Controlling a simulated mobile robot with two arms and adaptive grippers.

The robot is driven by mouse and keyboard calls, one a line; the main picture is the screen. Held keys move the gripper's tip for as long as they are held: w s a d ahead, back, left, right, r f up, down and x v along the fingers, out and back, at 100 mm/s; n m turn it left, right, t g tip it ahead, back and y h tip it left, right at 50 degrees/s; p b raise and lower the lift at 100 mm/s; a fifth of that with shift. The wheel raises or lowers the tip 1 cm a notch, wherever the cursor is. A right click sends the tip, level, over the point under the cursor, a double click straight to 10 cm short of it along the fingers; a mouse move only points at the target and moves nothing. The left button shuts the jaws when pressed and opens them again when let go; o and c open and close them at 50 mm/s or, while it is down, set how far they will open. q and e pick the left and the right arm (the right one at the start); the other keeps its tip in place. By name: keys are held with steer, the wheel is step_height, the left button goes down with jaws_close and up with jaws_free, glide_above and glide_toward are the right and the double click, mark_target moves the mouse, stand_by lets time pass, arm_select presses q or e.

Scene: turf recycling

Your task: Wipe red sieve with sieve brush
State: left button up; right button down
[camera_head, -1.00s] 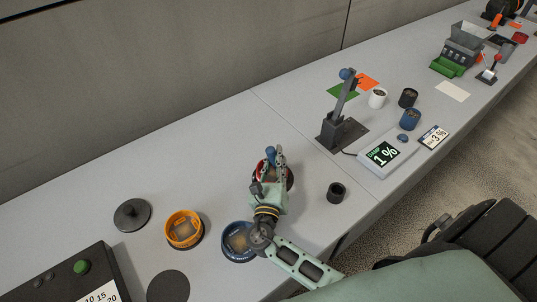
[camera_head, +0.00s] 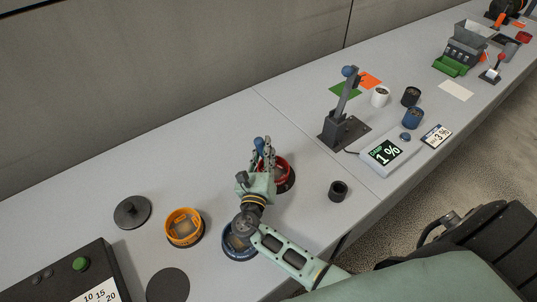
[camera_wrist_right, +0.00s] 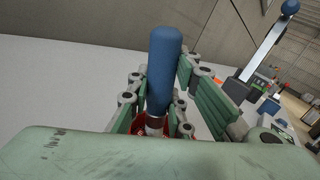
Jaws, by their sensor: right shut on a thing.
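My right gripper (camera_head: 262,160) is shut on the sieve brush, whose blue handle (camera_wrist_right: 164,62) stands up between the fingers in the right wrist view. The top of the handle also shows in the head view. The red sieve (camera_head: 282,171) sits on the table just right of and behind the gripper, partly hidden by it. In the right wrist view a bit of its red rim (camera_wrist_right: 137,123) shows below the handle. The brush's bristle end is hidden, so I cannot tell if it touches the sieve. My left gripper is not in view.
An orange sieve (camera_head: 170,231) and a blue sieve (camera_head: 230,251) stand to the left and front. A dark cup (camera_head: 338,191) stands to the right.

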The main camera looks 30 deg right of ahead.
mark_target(260, 138)
steer(key=shift+w+a, duration=0.45)
steer(key=shift+w, duration=0.4)
steer(key=shift+s+r, duration=0.1)
steer(key=r+p, duration=0.1)
steer(key=r, duration=0.1)
steer(key=r+p, duration=0.4)
steer(key=shift+d, duration=0.25)
step_height(260, 138, up, 3)
steer(key=p, duration=0.3)
steer(key=shift+s+d+p, duration=0.1)
steer(key=shift+p, duration=0.25)
steer(key=shift+f, duration=0.1)
